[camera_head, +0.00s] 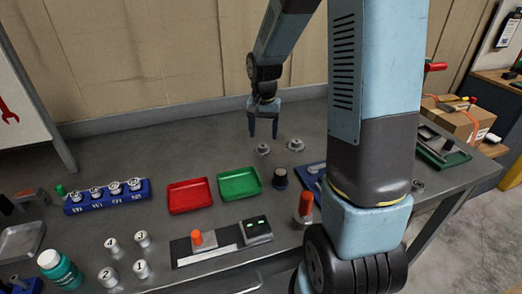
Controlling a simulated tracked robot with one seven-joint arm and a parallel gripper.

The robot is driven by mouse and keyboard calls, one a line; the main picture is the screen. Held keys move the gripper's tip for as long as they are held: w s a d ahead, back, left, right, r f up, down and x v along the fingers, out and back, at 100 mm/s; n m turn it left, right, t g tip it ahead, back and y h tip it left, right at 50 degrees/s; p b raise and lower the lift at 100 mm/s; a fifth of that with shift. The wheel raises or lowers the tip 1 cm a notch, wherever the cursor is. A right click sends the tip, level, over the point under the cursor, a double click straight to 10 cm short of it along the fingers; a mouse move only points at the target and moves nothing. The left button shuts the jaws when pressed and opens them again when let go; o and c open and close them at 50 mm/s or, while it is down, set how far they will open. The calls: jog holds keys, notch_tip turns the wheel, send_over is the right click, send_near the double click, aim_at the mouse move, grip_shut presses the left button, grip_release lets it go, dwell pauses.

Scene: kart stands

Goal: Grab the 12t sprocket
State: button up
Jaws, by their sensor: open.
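Two small grey metal sprocket-like parts lie on the dark workbench in the head view. One part (263,150) lies just below my gripper, and the other part (295,145) lies a little to its right and looks slightly larger. Their tooth counts are too small to read, so I cannot tell which is the 12t sprocket. My gripper (263,136) points down with its two fingers apart and nothing between them. It appears above the left part, with the fingertips apart from it.
A red tray (189,196) and a green tray (239,184) lie in front, empty. A blue rack (107,197) holds several numbered cylinders at the left. A dark round knob (280,178) stands near the parts. A cardboard box (462,122) is at the right. The bench behind the parts is clear.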

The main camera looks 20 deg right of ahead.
aim_at(263, 145)
jog(key=shift+a+f, duration=0.1)
jog(key=shift+f, duration=2.4)
jog(key=shift+w, duration=0.1)
grip_shut()
jog(key=shift+r, duration=0.1)
